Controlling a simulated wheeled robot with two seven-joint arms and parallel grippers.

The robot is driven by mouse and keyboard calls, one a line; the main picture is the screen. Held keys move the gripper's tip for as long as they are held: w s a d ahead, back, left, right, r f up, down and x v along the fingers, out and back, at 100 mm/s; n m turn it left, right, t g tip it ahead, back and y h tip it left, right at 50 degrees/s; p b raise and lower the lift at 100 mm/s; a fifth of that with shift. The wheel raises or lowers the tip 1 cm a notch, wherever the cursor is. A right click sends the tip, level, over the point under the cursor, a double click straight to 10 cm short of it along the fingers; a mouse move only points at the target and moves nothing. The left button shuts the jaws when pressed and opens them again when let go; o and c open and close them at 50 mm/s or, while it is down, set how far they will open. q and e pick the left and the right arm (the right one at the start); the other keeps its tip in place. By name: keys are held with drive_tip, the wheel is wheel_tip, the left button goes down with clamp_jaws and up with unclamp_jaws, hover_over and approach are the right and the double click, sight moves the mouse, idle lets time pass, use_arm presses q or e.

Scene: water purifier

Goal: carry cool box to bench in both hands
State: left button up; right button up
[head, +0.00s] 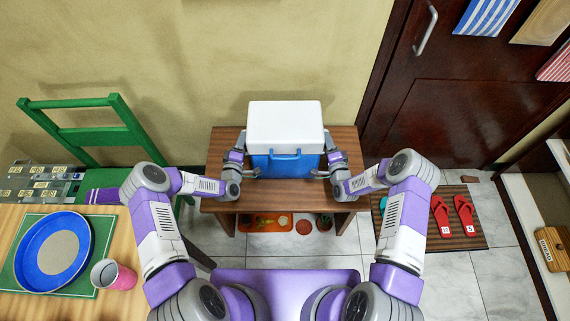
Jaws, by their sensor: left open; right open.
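The cool box (285,128) has a white lid and a blue body with a blue handle on its front. It stands upright on the brown wooden bench (222,208), near the wall. My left gripper (243,168) is open at the box's left side. My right gripper (328,168) is open at its right side. The fingertips are small here and partly hidden by the wrists, so I cannot tell whether they touch the box.
A green chair (100,140) and a table with a blue plate (27,262) and pink cup (118,275) are at left. An orange tray (262,224) lies under the bench. Red slippers (441,214) lie on a mat at right, before a dark door (450,120).

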use_arm(q)
drive_tip(key=o, duration=0.8)
drive_tip(key=a, duration=0.7)
drive_tip(key=shift+s, duration=0.1)
use_arm(e)
drive_tip(key=shift+o, duration=0.4)
drive_tip(key=o, duration=0.7)
